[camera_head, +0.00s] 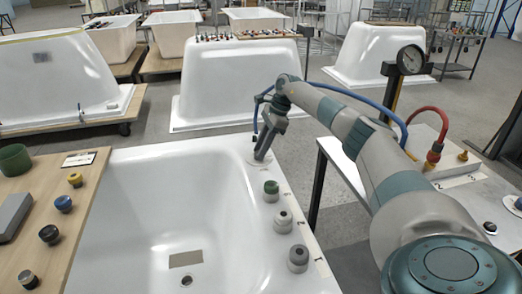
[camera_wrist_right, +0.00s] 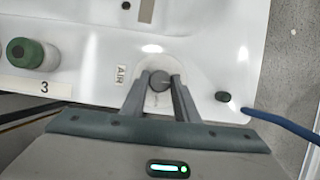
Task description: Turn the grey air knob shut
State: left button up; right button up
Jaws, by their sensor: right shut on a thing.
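The grey air knob (camera_wrist_right: 159,81) sits on the white tub rim (camera_wrist_right: 190,25), beside a label reading AIR (camera_wrist_right: 121,75) in the right wrist view. My right gripper (camera_wrist_right: 160,86) has one finger on each side of the knob and is shut on it. In the head view my right gripper (camera_head: 262,155) points down at the far end of the tub's right rim (camera_head: 240,150), and it hides the knob there. My left gripper is in neither view.
A green-topped knob (camera_head: 271,189) and two grey knobs (camera_head: 283,221) (camera_head: 298,257) stand nearer along the rim. A blue hose (camera_wrist_right: 285,125) runs right of the gripper, near a small black fitting (camera_wrist_right: 223,97). A wooden board (camera_head: 50,225) with several caps lies across the tub's left.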

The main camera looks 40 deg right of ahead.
jog(key=shift+r, duration=0.1)
jog(key=o, duration=1.1)
jog(key=shift+c, duration=0.2)
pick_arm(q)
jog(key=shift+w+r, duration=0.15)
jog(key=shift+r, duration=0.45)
pick_arm(e)
jog(key=v, duration=1.7)
jog(key=shift+r, duration=0.15)
